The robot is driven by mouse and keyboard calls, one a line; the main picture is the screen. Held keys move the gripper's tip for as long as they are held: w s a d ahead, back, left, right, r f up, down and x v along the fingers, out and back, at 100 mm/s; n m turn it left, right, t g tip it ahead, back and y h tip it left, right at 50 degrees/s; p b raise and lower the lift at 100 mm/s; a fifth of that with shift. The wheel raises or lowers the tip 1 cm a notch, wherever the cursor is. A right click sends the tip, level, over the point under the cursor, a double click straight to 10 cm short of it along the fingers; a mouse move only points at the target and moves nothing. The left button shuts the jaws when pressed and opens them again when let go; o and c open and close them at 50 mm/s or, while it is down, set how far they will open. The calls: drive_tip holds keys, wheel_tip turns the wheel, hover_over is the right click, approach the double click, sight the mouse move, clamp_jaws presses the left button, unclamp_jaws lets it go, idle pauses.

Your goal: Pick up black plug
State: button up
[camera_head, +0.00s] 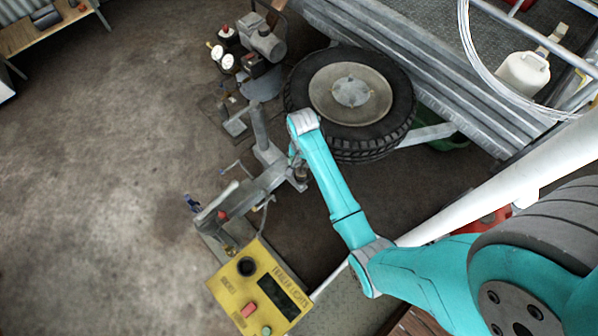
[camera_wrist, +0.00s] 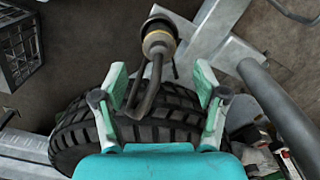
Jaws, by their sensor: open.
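A dark cylindrical piece with a brass-coloured band (camera_wrist: 158,38), which looks like the black plug, shows at the top middle of the wrist view. A dark bent cable or hook hangs from it. My gripper (camera_wrist: 160,72) is open. Its two pale green fingers stand left and right of the bent part, with gaps on both sides, and the plug's body lies just beyond the fingertips. In the head view, a small dark piece (camera_head: 300,172) by the grey drawbar seems to be the same plug. My gripper there is mostly hidden behind my wrist.
A grey metal drawbar (camera_head: 268,183) runs beside the plug. A large tyre (camera_head: 350,95) stands close at the right. A yellow trailer-lights box (camera_head: 255,290) with a black round socket sits in front. A dark crate (camera_wrist: 20,45) is at left. Concrete floor is free at left.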

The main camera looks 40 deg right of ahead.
sight(301, 169)
drive_tip(key=shift+s+a+f, duration=0.1)
drive_tip(key=shift+a+f, duration=0.05)
drive_tip(key=shift+f, duration=1.65)
drive_tip(key=shift+s+a+f, duration=0.1)
drive_tip(key=shift+f, duration=1.65)
drive_tip(key=c, duration=1.3)
drive_tip(key=shift+r, duration=0.15)
wheel_tip(301, 169, up, 10)
drive_tip(key=shift+f, duration=0.1)
